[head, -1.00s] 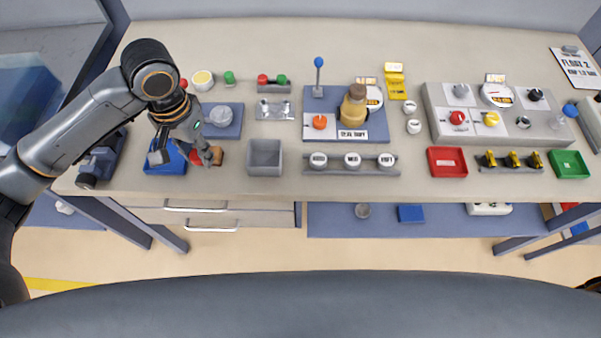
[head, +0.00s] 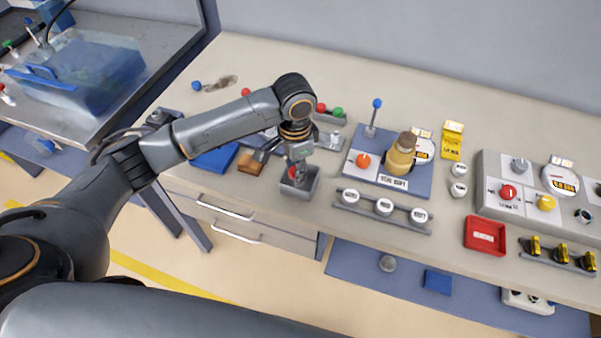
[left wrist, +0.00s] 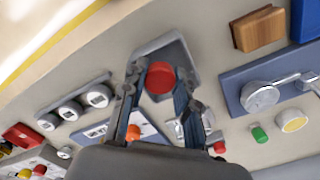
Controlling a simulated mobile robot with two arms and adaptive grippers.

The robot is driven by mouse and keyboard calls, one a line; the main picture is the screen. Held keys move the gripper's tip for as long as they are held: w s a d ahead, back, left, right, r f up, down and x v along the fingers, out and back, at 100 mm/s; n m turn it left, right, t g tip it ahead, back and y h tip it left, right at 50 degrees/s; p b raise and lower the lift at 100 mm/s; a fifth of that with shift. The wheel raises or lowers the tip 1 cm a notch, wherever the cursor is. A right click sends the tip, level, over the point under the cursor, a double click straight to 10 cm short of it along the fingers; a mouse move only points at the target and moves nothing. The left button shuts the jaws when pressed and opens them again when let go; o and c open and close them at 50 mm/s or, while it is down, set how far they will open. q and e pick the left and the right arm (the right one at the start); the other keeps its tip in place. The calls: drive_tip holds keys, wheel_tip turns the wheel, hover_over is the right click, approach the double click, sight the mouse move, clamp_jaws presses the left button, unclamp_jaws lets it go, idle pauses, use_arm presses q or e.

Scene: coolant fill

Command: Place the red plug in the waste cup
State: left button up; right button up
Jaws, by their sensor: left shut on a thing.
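My left gripper (head: 297,172) is shut on the red plug (head: 292,173) and holds it over the grey square waste cup (head: 300,187). In the left wrist view the round red plug (left wrist: 160,78) sits between the two fingertips, in front of the cup's opening. The grey cup wall (left wrist: 172,47) shows around and behind it. I cannot tell how far the plug is above or inside the rim. The fingers partly hide the cup in the head view. My right gripper is not in view.
A wooden block (head: 250,163) and a blue tray (head: 215,160) lie left of the cup. A rail with white round caps (head: 383,207) stands to its right.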

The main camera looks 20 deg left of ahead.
use_arm(q)
drive_tip(key=shift+w+d+f, duration=0.1)
drive_tip(key=shift+w+f, duration=0.8)
drive_tip(key=shift+f, duration=0.2)
wheel_tip(320, 180, down, 3)
drive_tip(key=shift+w+f+p, duration=0.15)
drive_tip(key=shift+f+p, duration=0.05)
drive_tip(key=shift+p, duration=0.15)
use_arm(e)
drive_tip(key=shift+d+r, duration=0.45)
use_arm(q)
drive_tip(key=shift+f, duration=0.15)
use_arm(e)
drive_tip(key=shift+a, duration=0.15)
use_arm(q)
drive_tip(key=o, duration=0.9)
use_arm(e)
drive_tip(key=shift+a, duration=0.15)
use_arm(q)
wheel_tip(320, 180, up, 12)
drive_tip(key=b, duration=0.1)
drive_tip(key=shift+b, duration=0.4)
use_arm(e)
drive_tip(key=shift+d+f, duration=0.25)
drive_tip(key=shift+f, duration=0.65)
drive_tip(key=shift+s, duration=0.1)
